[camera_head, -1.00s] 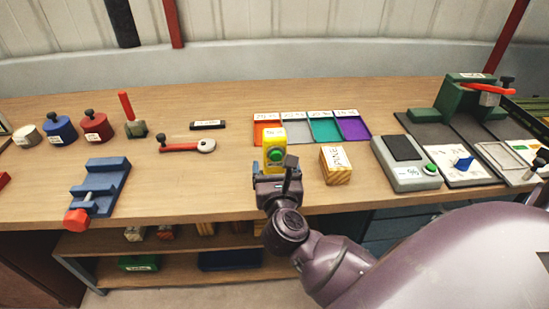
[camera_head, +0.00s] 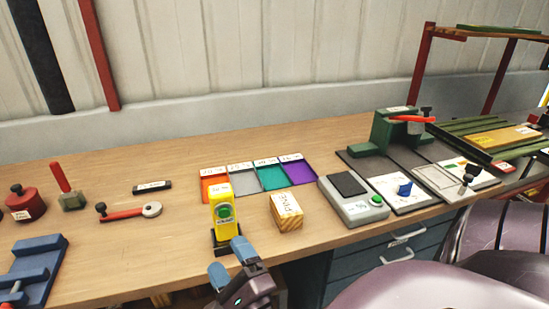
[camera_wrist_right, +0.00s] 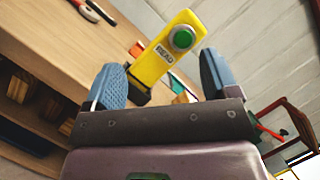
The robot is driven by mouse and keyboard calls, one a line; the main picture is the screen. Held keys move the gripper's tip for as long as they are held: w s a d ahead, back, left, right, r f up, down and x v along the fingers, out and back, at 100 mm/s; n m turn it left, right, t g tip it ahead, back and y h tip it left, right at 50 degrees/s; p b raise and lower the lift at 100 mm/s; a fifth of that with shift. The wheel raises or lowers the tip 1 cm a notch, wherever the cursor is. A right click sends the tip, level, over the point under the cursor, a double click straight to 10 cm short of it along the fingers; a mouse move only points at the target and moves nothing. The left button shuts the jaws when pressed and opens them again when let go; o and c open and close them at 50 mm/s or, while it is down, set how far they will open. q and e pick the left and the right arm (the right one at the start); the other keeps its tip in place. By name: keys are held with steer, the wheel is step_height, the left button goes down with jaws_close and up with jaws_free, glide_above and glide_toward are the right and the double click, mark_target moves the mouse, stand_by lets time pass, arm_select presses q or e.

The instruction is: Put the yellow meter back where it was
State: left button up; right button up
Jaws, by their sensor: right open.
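The yellow meter (camera_head: 223,213) stands upright in a dark base near the front edge of the wooden workbench, with a green round button on its face. In the right wrist view the yellow meter (camera_wrist_right: 168,50) shows beyond and between my fingers, with a label reading READ below the button. My right gripper (camera_head: 231,260) is open and empty, in front of and below the meter, its blue fingertips apart. It also shows in the right wrist view (camera_wrist_right: 160,90). My left gripper is not in view.
A wooden block (camera_head: 287,212) stands just right of the meter. Behind are orange, grey, teal and purple trays (camera_head: 244,182). A grey device with a green button (camera_head: 354,200) is further right. A red-handled tool (camera_head: 128,213) lies left. Bare bench (camera_head: 150,250) lies left of the meter.

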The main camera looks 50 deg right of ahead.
steer(key=s+d+f+n+g+y, duration=0.1)
steer(key=s+f+n+g, duration=0.3)
steer(key=f+n, duration=0.7)
steer(key=s+d+f+n+g+y, duration=0.1)
steer(key=s+f+n+g+y, duration=0.3)
steer(key=f+n, duration=0.7)
steer(key=s+n+g, duration=0.1)
steer(key=s+n, duration=0.1)
steer(key=n, duration=0.4)
steer(key=shift+d+f+n+g+y, duration=0.3)
steer(key=shift+d+f+n, duration=0.05)
steer(key=shift+f+n, duration=0.05)
steer(key=shift+d, duration=0.1)
